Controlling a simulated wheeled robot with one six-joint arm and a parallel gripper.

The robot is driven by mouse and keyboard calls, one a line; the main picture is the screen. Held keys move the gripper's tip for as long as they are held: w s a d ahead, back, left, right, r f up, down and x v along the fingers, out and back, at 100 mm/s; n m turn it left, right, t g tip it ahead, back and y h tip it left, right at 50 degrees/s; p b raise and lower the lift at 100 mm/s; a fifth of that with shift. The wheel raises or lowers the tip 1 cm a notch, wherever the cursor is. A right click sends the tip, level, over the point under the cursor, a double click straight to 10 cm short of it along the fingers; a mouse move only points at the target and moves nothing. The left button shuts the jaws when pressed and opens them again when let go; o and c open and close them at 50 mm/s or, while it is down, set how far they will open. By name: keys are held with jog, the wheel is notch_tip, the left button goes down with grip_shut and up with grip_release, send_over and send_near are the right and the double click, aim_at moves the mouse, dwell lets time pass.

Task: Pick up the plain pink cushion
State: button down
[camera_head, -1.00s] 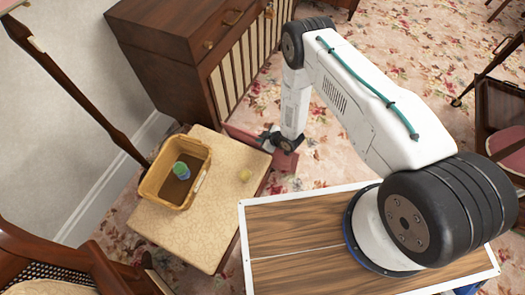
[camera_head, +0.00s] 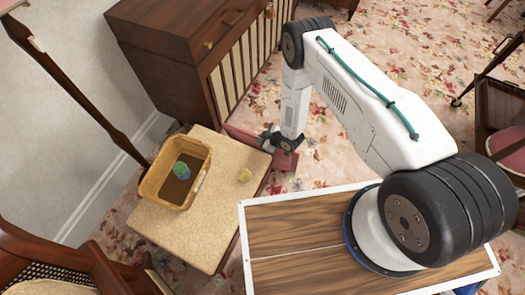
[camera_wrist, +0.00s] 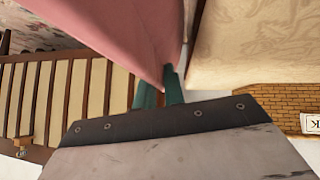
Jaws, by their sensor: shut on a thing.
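The plain pink cushion (camera_wrist: 125,35) fills the upper middle of the wrist view, its lower corner between the green fingers of my gripper (camera_wrist: 158,92). My gripper is shut on that corner. In the head view my gripper (camera_head: 277,141) is just beyond the far right edge of the small cream-topped table. The cushion (camera_head: 287,160) shows there as dull pink-red pieces on both sides of my gripper, partly hidden by the gripper and the table. I cannot tell whether it touches the floor.
A yellow basket (camera_head: 205,157) with a blue-green object (camera_head: 181,170) stands on the cream-topped table (camera_head: 185,235), near a small yellow item (camera_head: 245,175). A wooden cabinet (camera_head: 190,50) with slatted doors stands behind. Flowered carpet lies open beyond my arm.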

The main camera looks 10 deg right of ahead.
jog(key=shift+w+d+r, duration=0.2)
jog(key=shift+w+r, duration=0.1)
jog(key=shift+r, duration=0.05)
jog(key=w+d+r, duration=0.7)
jog(key=w+d, duration=0.2)
jog(key=shift+d+r, duration=0.2)
jog(key=shift+d, duration=0.2)
dwell(1.3)
